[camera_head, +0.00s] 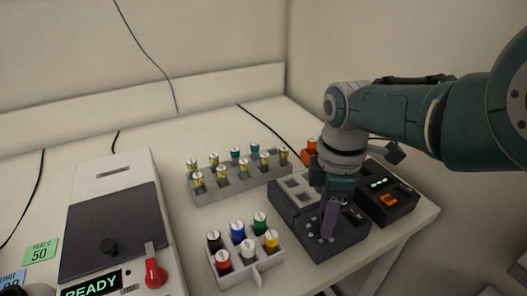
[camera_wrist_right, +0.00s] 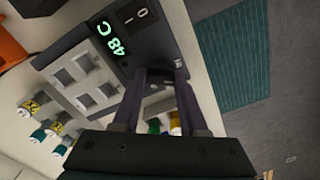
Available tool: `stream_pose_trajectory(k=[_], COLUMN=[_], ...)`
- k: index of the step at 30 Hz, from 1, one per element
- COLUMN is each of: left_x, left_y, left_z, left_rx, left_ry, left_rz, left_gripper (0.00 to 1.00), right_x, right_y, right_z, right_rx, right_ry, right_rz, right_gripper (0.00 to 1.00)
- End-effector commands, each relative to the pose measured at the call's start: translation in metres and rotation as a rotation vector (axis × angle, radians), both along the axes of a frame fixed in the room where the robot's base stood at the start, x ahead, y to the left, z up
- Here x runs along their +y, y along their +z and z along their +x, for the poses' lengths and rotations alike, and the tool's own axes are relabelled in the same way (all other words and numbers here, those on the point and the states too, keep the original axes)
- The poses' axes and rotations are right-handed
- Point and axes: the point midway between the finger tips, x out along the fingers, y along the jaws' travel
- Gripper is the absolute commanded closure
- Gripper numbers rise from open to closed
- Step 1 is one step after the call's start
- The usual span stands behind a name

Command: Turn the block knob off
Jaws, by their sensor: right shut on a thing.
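The dark grey block heater (camera_head: 300,225) stands on the right part of the table. Its top has light square wells, and its front panel has a dial ring. In the right wrist view, the block (camera_wrist_right: 120,50) shows a green "48 C" readout and "I" and "O" marks. My right gripper (camera_head: 328,232) comes down on the front panel, with its fingers shut on the block knob. In the wrist view, the fingers (camera_wrist_right: 160,76) close around the dark knob, which is mostly hidden between them. I cannot tell the knob's setting. My left gripper is not in view.
A second dark device (camera_head: 388,205) with a green display and orange mark stands right of the block. A rack (camera_head: 236,187) of capped vials and a white tray (camera_head: 250,262) of coloured-cap bottles stand to the left. A machine (camera_head: 110,215) with a red lever (camera_head: 154,272) is at far left.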

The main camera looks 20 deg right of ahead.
Motion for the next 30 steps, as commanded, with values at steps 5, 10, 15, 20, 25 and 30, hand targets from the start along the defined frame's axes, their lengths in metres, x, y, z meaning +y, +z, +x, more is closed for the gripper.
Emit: stream_pose_trajectory(k=[5,10,15,20,25,30], left_x=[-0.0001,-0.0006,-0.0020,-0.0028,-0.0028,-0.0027], left_y=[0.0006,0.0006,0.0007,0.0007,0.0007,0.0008], left_z=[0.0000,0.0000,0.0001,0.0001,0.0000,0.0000], left_rx=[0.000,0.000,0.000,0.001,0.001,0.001], left_ry=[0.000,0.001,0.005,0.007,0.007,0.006], left_rz=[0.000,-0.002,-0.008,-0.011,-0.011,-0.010], left_gripper=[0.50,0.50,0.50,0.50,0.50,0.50], right_x=[0.0002,0.0002,0.0007,0.0009,0.0012,0.0012], right_y=[0.0004,0.0004,0.0005,0.0005,0.0006,0.0008], right_z=[0.0005,0.0007,0.0007,0.0007,0.0006,0.0005], right_rx=[-0.001,-0.001,-0.002,-0.002,-0.001,-0.001], right_ry=[0.163,0.305,0.420,0.498,0.546,0.567], right_rz=[0.001,0.001,0.002,0.002,0.003,0.003], right_gripper=[1.00,1.00,1.00,1.00,1.00,1.00])
